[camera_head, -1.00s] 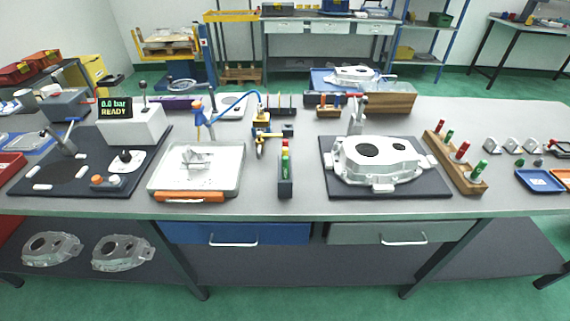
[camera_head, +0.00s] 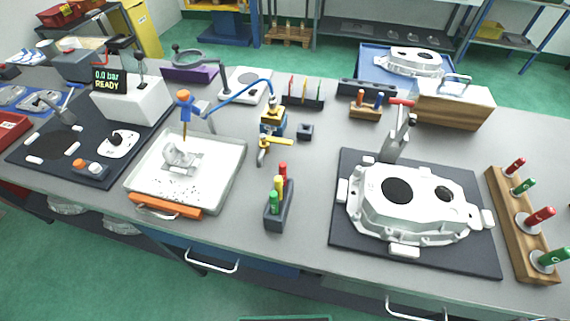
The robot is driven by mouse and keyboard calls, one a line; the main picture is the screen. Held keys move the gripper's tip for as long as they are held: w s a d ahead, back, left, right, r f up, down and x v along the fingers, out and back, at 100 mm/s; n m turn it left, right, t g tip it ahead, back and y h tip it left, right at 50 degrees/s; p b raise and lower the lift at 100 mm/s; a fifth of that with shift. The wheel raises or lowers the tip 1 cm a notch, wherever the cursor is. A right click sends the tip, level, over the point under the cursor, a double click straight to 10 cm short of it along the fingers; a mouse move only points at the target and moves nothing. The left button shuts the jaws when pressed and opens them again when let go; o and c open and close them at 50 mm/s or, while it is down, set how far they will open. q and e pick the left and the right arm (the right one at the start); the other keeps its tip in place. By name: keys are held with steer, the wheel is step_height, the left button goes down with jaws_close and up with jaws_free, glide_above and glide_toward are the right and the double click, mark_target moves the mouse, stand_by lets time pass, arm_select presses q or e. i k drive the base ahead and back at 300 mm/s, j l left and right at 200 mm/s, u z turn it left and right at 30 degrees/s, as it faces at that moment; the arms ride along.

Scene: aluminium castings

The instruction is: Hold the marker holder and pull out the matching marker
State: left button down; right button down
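The dark grey marker holder (camera_head: 280,216) stands near the table's front edge, in the middle of the head view. Several markers stand upright in it in a row: a green one (camera_head: 273,202) at the front, a yellow one (camera_head: 278,185) in the middle and a red one (camera_head: 283,171) at the back. Neither of my grippers shows in the view, and nothing touches the holder.
A white tray (camera_head: 222,186) with a casting piece lies left of the holder. A large aluminium casting (camera_head: 415,208) sits on a dark mat (camera_head: 345,247) to the right. A wooden rack (camera_head: 510,223) with red and green plugs is farther right. Bare table surrounds the holder.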

mark_target(278, 179)
steer(key=k+l+u, duration=0.35)
steer(key=k+l, duration=0.15)
steer(key=k+l+u, duration=0.35)
steer(key=k, duration=0.2)
